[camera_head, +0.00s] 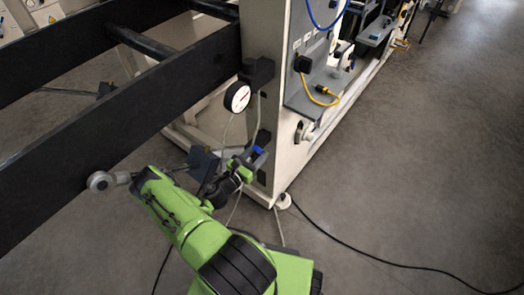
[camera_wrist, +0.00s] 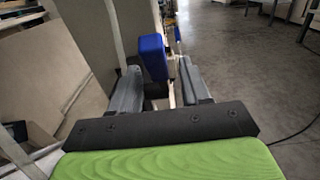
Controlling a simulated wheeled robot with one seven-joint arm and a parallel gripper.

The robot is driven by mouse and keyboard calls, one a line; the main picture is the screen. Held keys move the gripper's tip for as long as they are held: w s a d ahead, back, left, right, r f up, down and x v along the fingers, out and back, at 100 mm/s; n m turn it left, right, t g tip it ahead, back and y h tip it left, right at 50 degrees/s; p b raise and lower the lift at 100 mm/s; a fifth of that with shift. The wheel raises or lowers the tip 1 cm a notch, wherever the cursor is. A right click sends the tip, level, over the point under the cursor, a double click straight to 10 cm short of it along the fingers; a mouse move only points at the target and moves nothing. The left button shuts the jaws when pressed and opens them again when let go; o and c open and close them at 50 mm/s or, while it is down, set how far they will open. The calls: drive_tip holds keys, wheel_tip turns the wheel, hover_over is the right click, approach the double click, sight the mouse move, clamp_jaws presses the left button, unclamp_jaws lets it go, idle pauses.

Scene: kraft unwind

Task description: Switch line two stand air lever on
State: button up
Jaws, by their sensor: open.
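The blue air lever (camera_wrist: 152,57) shows in the wrist view between the two grey fingers of my gripper (camera_wrist: 160,72). The fingers are open, one on each side of it, with a visible gap to at least the right finger. Whether either finger touches it I cannot tell. In the head view the small blue lever (camera_head: 258,149) is on the lower part of the beige stand post, just beyond my gripper (camera_head: 250,160). The lever's pivot and valve body are mostly hidden by the gripper.
A round pressure gauge (camera_head: 237,97) is above the lever on the beige post (camera_head: 270,100). Dark beams (camera_head: 120,105) run to the left above my arm. A grey shelf with a yellow cable (camera_head: 318,97) is to the right. A black cable (camera_head: 350,245) crosses open floor.

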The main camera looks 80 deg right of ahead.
drive_tip(key=x, duration=0.3)
drive_tip(key=shift+s+d+b, duration=0.1)
drive_tip(key=shift+d+b, duration=0.15)
drive_tip(key=shift+b, duration=0.05)
drive_tip(key=shift+c, duration=0.2)
clamp_jaws()
